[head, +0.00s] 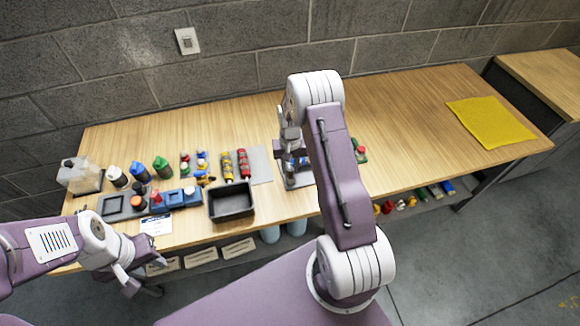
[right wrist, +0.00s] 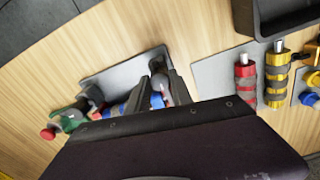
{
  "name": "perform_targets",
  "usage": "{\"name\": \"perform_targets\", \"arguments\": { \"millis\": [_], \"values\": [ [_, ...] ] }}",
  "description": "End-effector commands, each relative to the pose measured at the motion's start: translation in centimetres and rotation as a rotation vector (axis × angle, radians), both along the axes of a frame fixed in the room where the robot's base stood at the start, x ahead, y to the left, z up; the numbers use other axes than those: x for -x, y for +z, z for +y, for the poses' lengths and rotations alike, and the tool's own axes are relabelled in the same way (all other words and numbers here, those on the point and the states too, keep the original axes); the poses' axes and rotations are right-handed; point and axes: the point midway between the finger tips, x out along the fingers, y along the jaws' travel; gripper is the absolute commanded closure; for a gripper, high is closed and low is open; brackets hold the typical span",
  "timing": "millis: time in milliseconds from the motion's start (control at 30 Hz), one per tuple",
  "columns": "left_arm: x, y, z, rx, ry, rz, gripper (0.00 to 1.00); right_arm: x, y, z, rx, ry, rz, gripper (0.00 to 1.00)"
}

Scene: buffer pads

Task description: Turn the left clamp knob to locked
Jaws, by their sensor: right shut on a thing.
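My right gripper (head: 290,140) is down at the clamp fixture, whose grey base plate (head: 298,183) lies on the table. In the right wrist view my right gripper (right wrist: 160,92) has its jaws close together around a small part of the fixture, which I take to be a clamp knob. The knob is mostly hidden by the fingers, so its turn angle cannot be read. A blue and red cylinder (right wrist: 112,109) lies on the grey plate (right wrist: 117,75) beside the fingers. My left gripper (head: 142,276) hangs in front of the table's near edge, empty, fingers apart.
A green part with a red knob (head: 359,150) stands right of the fixture. Left are a yellow cylinder (head: 227,167), a red cylinder (head: 244,163), a black bin (head: 231,203) and several bottles. A yellow mat (head: 490,122) lies at the right; the table between is clear.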

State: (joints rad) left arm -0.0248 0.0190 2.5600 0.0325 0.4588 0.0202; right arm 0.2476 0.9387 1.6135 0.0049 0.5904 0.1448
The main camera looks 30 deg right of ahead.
Motion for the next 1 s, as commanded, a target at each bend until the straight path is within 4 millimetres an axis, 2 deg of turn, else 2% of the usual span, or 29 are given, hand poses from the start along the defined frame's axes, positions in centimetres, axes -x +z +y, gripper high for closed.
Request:
{"name": "perform_targets", "arguments": {
  "millis": [467, 500, 567, 867, 1000],
  "values": [
    [0.0, 0.1, 0.0, 0.0, 0.0, 0.0, 0.64, -0.3, 0.3, -0.1, 0.002, -0.013, -0.01, 1.0],
    [0.0, 0.0, 0.0, 0.0, 0.0, 0.0, 0.64, -0.3, 0.3, -0.1, 0.002, -0.013, -0.01, 0.65],
    [0.0, 0.0, 0.0, 0.0, 0.0, 0.0, 0.64, -0.3, 0.2, -0.1, 0.003, -0.013, -0.009, 0.51],
    [0.0, 0.0, 0.0, 0.0, 0.0, 0.0, 0.64, -0.1, 0.2, 0.0, 0.001, -0.012, -0.004, 0.51],
    [0.0, -0.4, 0.0, 0.0, 0.0, 0.0, 0.64, -0.2, 2.1, -0.1, 0.003, -0.012, -0.009, 0.51]
  ]
}}
